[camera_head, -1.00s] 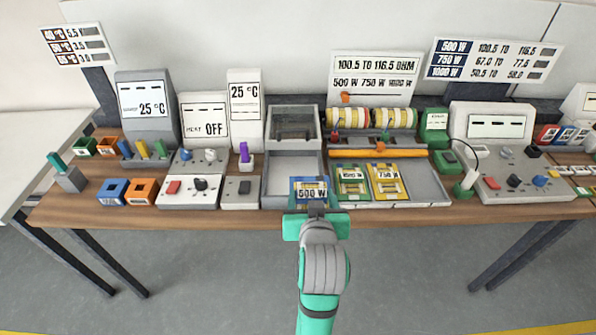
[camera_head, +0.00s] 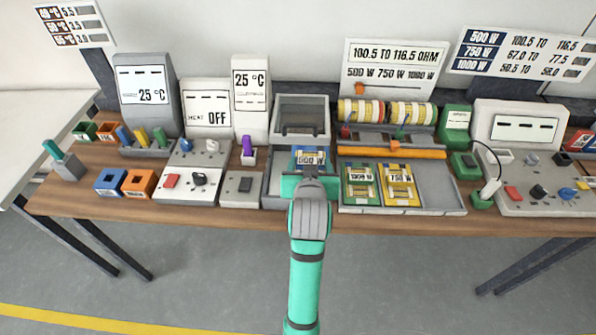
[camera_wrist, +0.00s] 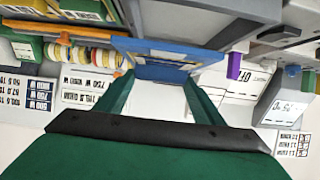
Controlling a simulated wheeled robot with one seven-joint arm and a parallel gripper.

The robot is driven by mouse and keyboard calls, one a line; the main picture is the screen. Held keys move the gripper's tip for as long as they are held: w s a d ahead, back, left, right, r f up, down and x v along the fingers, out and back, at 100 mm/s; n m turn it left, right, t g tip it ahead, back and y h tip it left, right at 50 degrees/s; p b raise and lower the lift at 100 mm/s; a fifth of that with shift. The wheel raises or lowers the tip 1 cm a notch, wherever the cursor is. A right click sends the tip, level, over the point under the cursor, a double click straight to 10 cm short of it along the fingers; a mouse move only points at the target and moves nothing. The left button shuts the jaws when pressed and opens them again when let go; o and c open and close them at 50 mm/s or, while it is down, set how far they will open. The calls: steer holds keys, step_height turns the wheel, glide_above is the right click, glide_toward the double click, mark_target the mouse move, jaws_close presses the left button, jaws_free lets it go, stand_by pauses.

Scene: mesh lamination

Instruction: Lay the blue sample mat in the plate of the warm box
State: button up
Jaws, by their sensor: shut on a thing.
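The blue sample mat (camera_head: 312,158), labelled 500 W, is held by its near edge in my gripper (camera_head: 311,178). It is over the grey plate (camera_head: 278,165) at the front of the warm box (camera_head: 302,113), close to the windowed part behind. I cannot tell whether the mat touches the plate. In the wrist view the mat (camera_wrist: 160,50) spans between the green fingers of my gripper (camera_wrist: 160,82). My gripper and arm hide part of the plate's near side.
A green mat (camera_head: 361,185) and a yellow mat (camera_head: 400,184) lie in a grey tray right of the warm box. A purple-handled switch block (camera_head: 248,155) stands close on the left. An orange roller (camera_head: 390,150) lies behind the mats. Clear floor lies in front.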

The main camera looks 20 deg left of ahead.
mark_target(299, 165)
steer(key=w+a+f, duration=0.1)
steer(key=f, duration=0.1)
steer(key=w+a+f, duration=0.1)
steer(key=a, duration=0.1)
steer(key=w+a+f, duration=0.1)
steer(key=w+f, duration=0.1)
steer(key=shift+a+f, duration=0.2)
steer(key=shift+f, duration=0.15)
steer(key=f, duration=0.3)
steer(key=shift+w+a, duration=0.2)
steer(key=shift+a, duration=0.1)
steer(key=shift+f, duration=0.45)
steer(key=shift+f, duration=0.15)
steer(key=o, duration=1.2)
steer(key=shift+c, duration=0.2)
steer(key=shift+s+r, duration=0.1)
steer(key=shift+r, duration=0.1)
steer(key=v, duration=1.1)
steer(key=shift+s+d+r, duration=0.15)
steer(key=shift+s+r, duration=0.05)
steer(key=shift+s, duration=0.15)
